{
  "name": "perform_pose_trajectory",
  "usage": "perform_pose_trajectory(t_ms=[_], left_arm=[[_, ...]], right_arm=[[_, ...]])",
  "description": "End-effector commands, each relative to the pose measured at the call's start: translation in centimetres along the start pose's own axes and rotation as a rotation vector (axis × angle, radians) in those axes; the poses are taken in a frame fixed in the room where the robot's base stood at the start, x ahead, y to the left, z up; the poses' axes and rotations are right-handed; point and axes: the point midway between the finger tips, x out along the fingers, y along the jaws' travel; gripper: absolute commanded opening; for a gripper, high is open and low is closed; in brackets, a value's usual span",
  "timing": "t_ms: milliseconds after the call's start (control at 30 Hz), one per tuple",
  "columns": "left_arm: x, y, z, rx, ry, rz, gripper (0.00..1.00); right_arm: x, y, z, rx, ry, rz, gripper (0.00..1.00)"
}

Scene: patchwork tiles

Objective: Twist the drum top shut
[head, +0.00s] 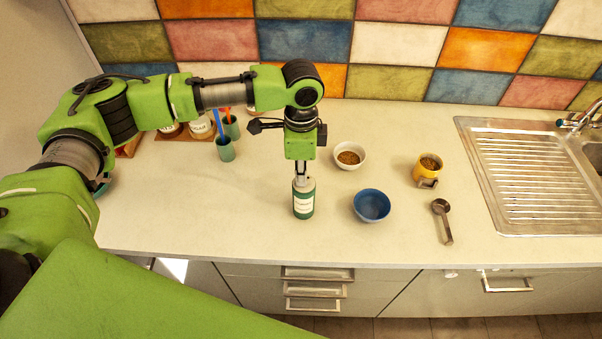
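The drum (303,207) is a small dark green container with a pale label, standing upright on the counter near its front. Its light grey top (309,185) is on it; I cannot tell how tightly it sits. My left gripper (301,176) points straight down at the middle of the top. Its fingers look close together, and their tips meet or nearly meet the top. The fingers are too small to tell whether they grip a part of it. My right gripper is not in view.
A blue bowl (371,206) stands close right of the drum. Behind are a white bowl (350,156) of brown contents and a yellow mug (427,170). A measuring scoop (443,221) lies farther right, before the sink's drainboard (530,178). Jars and teal cups (225,149) stand back left.

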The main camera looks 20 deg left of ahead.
Motion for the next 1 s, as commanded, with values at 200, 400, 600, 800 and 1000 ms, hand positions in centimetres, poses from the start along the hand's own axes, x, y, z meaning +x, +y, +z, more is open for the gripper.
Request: perform_pose_trajectory(t_ms=[200, 400, 600, 800, 1000], left_arm=[[0.0, 0.0, 0.0, 0.0, 0.001, -0.001, 0.24], [0.0, 0.0, 0.0, 0.0, 0.001, -0.001, 0.24], [-0.7, 0.0, 0.0, 0.0, 0.001, 0.0, 0.24], [-2.1, 0.0, 0.0, 0.0, 0.0, 0.001, 0.24], [-3.2, 0.0, -0.1, 0.0, 0.001, 0.0, 0.24]], right_arm=[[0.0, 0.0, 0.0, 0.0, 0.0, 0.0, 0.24], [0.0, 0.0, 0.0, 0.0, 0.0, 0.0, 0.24], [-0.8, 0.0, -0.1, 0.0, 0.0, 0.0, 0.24], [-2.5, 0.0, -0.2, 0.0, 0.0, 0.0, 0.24], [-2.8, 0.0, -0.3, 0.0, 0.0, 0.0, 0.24]])
